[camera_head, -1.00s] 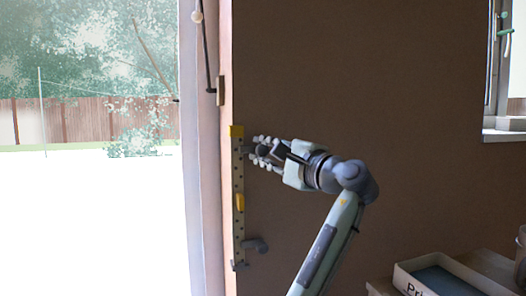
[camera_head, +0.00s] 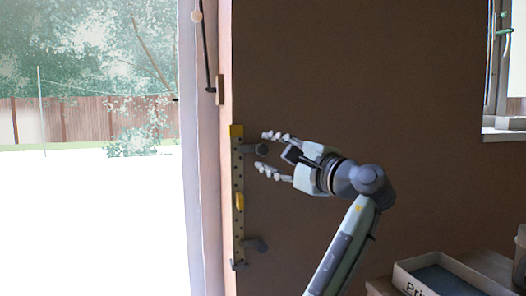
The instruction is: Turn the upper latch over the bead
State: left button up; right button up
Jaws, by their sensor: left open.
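A narrow perforated strip, likely the bead (camera_head: 238,180), runs upright along the wall's edge beside the door opening. It has a yellow cap on top and a yellow block partway down. The upper latch (camera_head: 261,149) is a dark grey piece with a rounded end, reaching right from the strip near its top. A similar lower latch (camera_head: 258,245) sits near the bottom. My left gripper (camera_head: 267,152) is open, its fingertips above and below the upper latch's rounded end, with no clear contact. Whether the latch lies across the bead is hard to tell. My right gripper is out of view.
A bright door opening (camera_head: 95,220) lies left of the strip, with a frame and a dark rod (camera_head: 207,60) above. The brown wall (camera_head: 380,80) is bare to the right. A labelled tray (camera_head: 405,273) stands at lower right, below a window.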

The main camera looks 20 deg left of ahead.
pick_arm(q)
jog(key=v, duration=0.9)
jog(key=shift+s+d, duration=0.1)
